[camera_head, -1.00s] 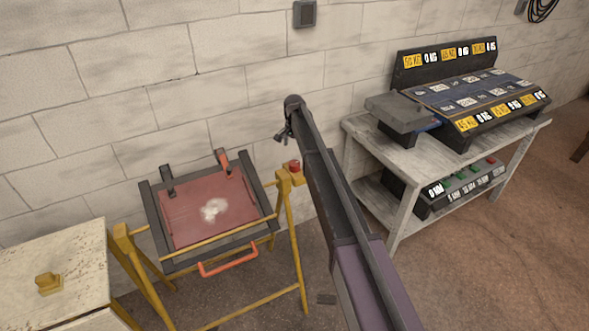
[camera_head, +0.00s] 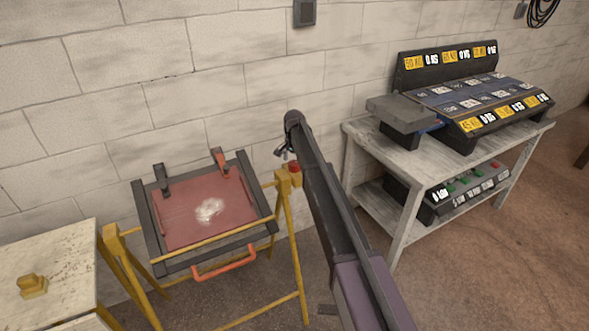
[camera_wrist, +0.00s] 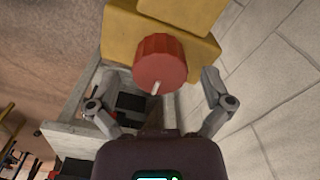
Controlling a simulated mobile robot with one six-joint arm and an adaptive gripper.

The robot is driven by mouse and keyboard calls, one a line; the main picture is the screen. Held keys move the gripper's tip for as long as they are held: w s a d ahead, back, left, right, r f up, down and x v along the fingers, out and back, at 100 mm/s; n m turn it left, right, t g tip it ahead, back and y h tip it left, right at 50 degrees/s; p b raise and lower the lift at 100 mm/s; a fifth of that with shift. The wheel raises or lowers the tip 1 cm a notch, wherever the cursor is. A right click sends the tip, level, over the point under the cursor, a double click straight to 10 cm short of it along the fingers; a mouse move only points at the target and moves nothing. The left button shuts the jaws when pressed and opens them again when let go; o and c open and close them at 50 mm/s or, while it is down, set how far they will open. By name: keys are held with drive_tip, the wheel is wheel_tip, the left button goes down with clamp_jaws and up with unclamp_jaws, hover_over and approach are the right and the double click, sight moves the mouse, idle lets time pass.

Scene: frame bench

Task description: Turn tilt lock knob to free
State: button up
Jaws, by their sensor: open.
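The tilt lock knob is a red fluted knob (camera_head: 294,167) on the yellow post at the right of the tilting frame. In the wrist view the knob (camera_wrist: 160,62) is large, with a pale pointer mark at its lower edge, mounted on a yellow block (camera_wrist: 165,25). My gripper (camera_wrist: 155,100) is open, with its two grey fingers spread to the left and right below the knob, apart from it. In the head view my gripper (camera_head: 283,152) shows small and partly hidden behind my arm, just above and left of the knob.
The yellow stand holds a dark frame with a reddish panel (camera_head: 180,225) and orange handle (camera_head: 224,265). A pale cabinet (camera_head: 60,262) with a yellow block is at left. A grey bench (camera_head: 365,135) with dark panels stands right. The block wall is close behind.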

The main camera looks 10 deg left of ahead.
drive_tip(key=shift+f, duration=0.45)
drive_tip(key=c, duration=1.1)
